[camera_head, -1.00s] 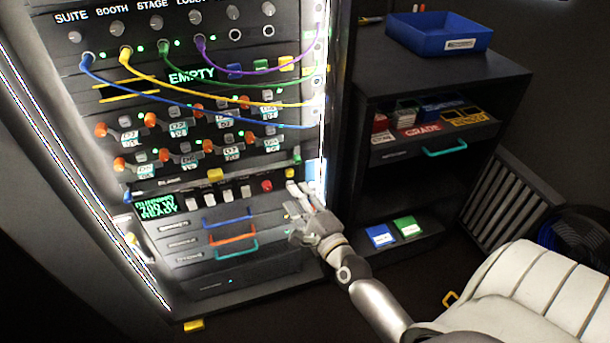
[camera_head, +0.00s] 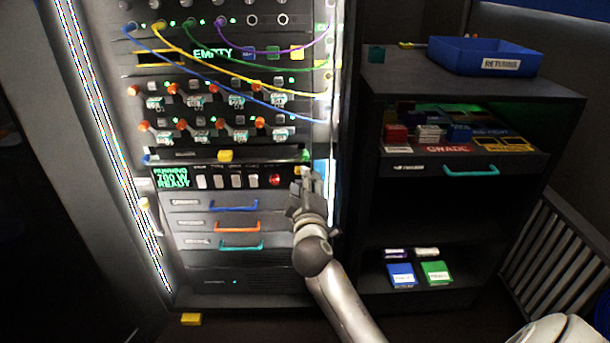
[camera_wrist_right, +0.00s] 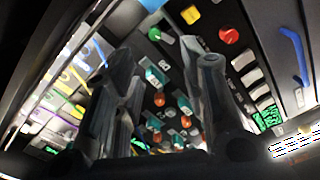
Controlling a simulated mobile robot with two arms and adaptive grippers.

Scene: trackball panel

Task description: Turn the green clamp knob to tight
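The green clamp knob (camera_head: 305,156) is a small green spot at the right end of the rack's narrow shelf strip, above the red button. In the right wrist view the green knob (camera_wrist_right: 154,34) shows beyond the fingertips, near the top. My right gripper (camera_head: 308,178) is in front of the rack's right edge, just below the knob in the picture. In the wrist view its two fingers (camera_wrist_right: 168,60) stand apart with nothing between them, and the knob appears past them, not gripped. Which way the knob is turned is too small to tell. My left gripper is not in view.
Blue, yellow, green and purple cables hang across the rack above. Drawers with coloured handles (camera_head: 240,245) lie below. A dark cabinet (camera_head: 450,190) with a blue tray (camera_head: 480,55) stands right.

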